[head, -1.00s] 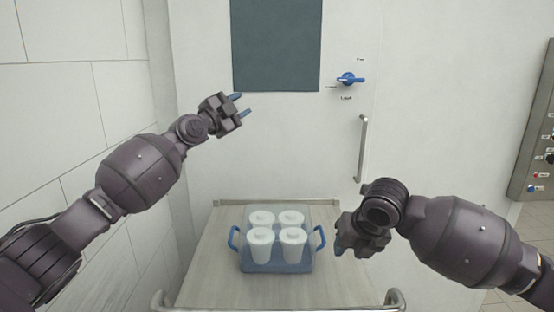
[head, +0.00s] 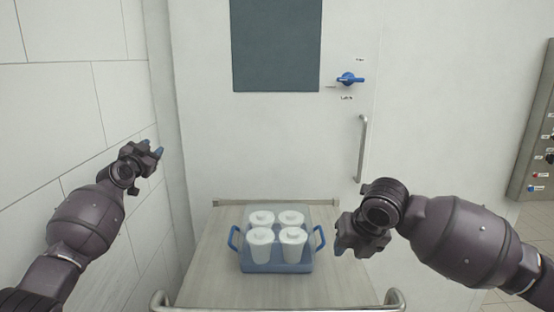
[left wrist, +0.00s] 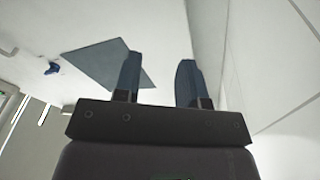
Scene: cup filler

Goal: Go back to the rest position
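My left gripper (head: 152,148) is raised in front of the left wall in the head view. In the left wrist view its two blue fingers (left wrist: 158,82) are apart with nothing between them. My right gripper (head: 347,250) is to the right of the crate, pointing down. Its fingers are mostly hidden behind its own body, so I cannot tell whether they are open. It looks close to the crate's right handle in the picture, with a small gap.
A clear blue crate (head: 278,267) with blue handles holds several white lidded cups (head: 262,245) on a cart (head: 215,275) with metal rails. Behind is a white door with a dark window (head: 276,45), a blue latch knob (head: 350,79) and a handle (head: 362,150). A control panel (head: 540,130) is at the right.

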